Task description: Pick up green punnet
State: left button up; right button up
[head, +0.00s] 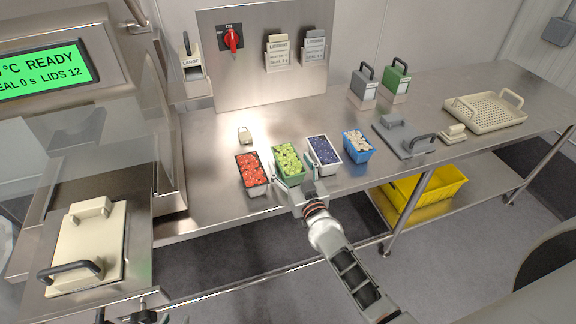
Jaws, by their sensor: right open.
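The green punnet (288,157), filled with green fruit, stands on the steel counter between a punnet with red fruit (251,170) and a white punnet with dark blue fruit (324,150). My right gripper (297,182) is open at the near end of the green punnet, with its fingers close to the punnet's sides. I cannot tell whether they touch it. The gripper hides part of the punnet's near wall. My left gripper (140,315) shows only partly at the bottom edge, far from the punnets, and its jaws are unclear.
A blue punnet (357,146) with pale contents stands on the right of the row. A grey plate with a handle (404,138) and a perforated cream tray (485,113) lie farther right. A cream lid-like plate (88,250) is at left.

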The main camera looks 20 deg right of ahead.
jog(key=shift+w+f, duration=0.1)
jog(key=shift+w, duration=1)
jog(key=c, duration=1.3)
jog(key=shift+c, duration=0.2)
jog(key=shift+r, duration=0.25)
